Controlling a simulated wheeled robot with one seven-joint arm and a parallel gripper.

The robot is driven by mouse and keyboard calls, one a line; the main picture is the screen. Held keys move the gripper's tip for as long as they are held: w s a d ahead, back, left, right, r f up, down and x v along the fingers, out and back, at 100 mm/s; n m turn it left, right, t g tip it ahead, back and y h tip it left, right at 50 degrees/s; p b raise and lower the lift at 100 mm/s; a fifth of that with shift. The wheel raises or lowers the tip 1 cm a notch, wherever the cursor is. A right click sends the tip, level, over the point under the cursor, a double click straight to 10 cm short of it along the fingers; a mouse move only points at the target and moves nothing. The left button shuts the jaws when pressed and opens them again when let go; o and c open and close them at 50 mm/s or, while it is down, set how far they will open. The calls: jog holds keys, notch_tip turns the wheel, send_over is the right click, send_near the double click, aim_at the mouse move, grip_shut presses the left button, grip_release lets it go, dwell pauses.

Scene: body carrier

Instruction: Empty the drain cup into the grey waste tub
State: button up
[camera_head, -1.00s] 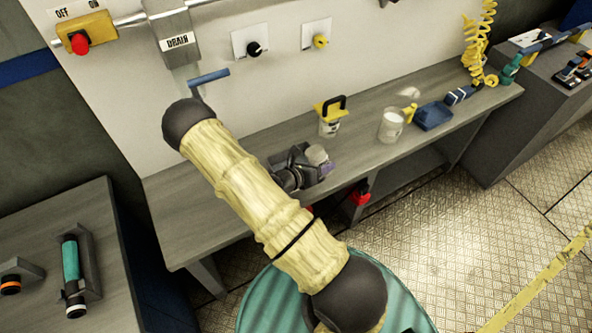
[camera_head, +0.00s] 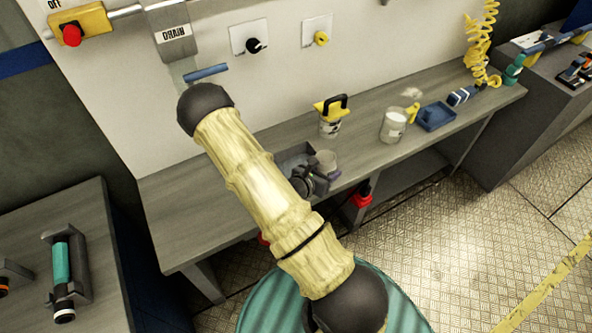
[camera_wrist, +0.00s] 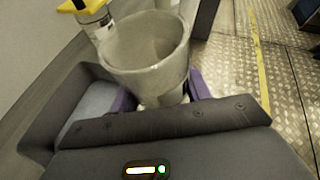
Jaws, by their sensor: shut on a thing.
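My gripper (camera_head: 322,173) is low over the front edge of the bench, partly behind my arm. It is shut on a translucent grey cup (camera_head: 327,160). In the wrist view the cup (camera_wrist: 148,62) stands between the purple finger pads with its mouth up, slightly tilted. I cannot tell what is in it. A dark grey open-topped box (camera_head: 291,156), apparently the waste tub, sits on the bench just behind and left of the cup; it also shows at the left of the wrist view (camera_wrist: 55,105). The cup appears beside it, not over it.
The grey bench (camera_head: 200,205) runs along the wall. A yellow-handled container (camera_head: 330,125), a clear beaker (camera_head: 393,127) and a blue tray (camera_head: 436,116) stand to the right. The drain pipe (camera_head: 174,40) with its blue lever (camera_head: 206,73) hangs at upper left.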

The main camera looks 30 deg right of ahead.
aim_at(333, 156)
jog(key=shift+r, duration=0.1)
notch_tip(333, 156, up, 6)
jog(key=p, duration=0.4)
jog(key=shift+p, duration=0.3)
dwell(0.3)
jog(key=w+a+f+n+t+y, duration=0.2)
jog(key=a+n+t+y, duration=0.1)
jog(key=a, duration=0.7)
jog(key=w+a+f+n+t+y, duration=0.2)
jog(key=a+n+t+y, duration=0.1)
jog(key=a, duration=0.7)
jog(key=shift+a+n+t, duration=0.3)
jog(key=shift+n+t, duration=0.2)
jog(key=shift+n, duration=0.6)
